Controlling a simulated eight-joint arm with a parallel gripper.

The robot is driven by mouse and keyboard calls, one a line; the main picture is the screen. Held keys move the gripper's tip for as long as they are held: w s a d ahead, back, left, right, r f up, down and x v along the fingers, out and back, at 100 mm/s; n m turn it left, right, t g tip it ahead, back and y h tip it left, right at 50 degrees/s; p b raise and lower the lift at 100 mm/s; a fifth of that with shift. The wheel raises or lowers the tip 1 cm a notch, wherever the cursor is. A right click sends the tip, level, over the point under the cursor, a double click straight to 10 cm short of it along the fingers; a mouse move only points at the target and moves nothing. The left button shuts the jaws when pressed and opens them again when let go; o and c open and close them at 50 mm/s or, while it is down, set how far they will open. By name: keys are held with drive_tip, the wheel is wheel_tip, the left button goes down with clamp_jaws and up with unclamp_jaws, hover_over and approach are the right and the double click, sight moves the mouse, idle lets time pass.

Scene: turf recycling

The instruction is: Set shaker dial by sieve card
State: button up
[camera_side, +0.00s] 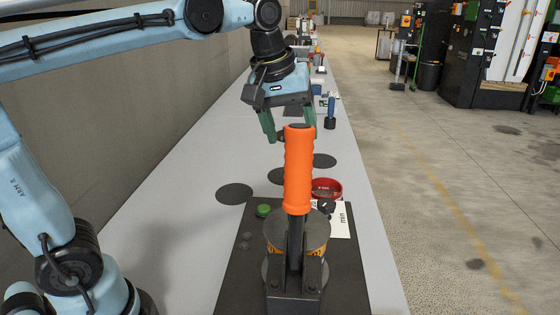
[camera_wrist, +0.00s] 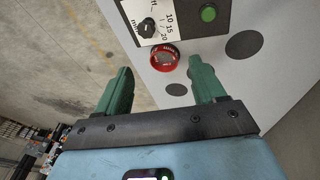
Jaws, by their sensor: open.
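The shaker dial is a black knob (camera_wrist: 148,27) on a white scale plate (camera_wrist: 168,8) marked 10, 15, 20 and min in the wrist view. Its setting is too small to read. In the side view the knob (camera_side: 326,206) is partly hidden behind an orange handle. A red round dish or sieve (camera_wrist: 164,58) with small lettering, perhaps the card, lies beside the plate; it also shows in the side view (camera_side: 327,188). My gripper (camera_wrist: 162,84) has its green fingers apart and empty. In the side view my gripper (camera_side: 287,128) hangs above the bench, beyond the dial and dish.
An upright orange handle (camera_side: 298,170) on a lever stands in front of the dial. A green button (camera_wrist: 208,13) sits on the dark panel. Dark discs (camera_side: 235,194) lie on the grey bench (camera_side: 185,215). A blue-handled tool (camera_side: 331,112) stands farther back.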

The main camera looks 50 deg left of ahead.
sight(326, 202)
drive_tip(key=w+d+f+n+g, duration=0.35)
drive_tip(key=w+f+n, duration=0.25)
drive_tip(key=w+n, duration=0.25)
drive_tip(key=shift+m, duration=0.35)
drive_tip(key=f, duration=1.2)
drive_tip(key=shift+w+a, duration=0.1)
drive_tip(key=shift+a, duration=0.3)
drive_tip(key=c, duration=1.1)
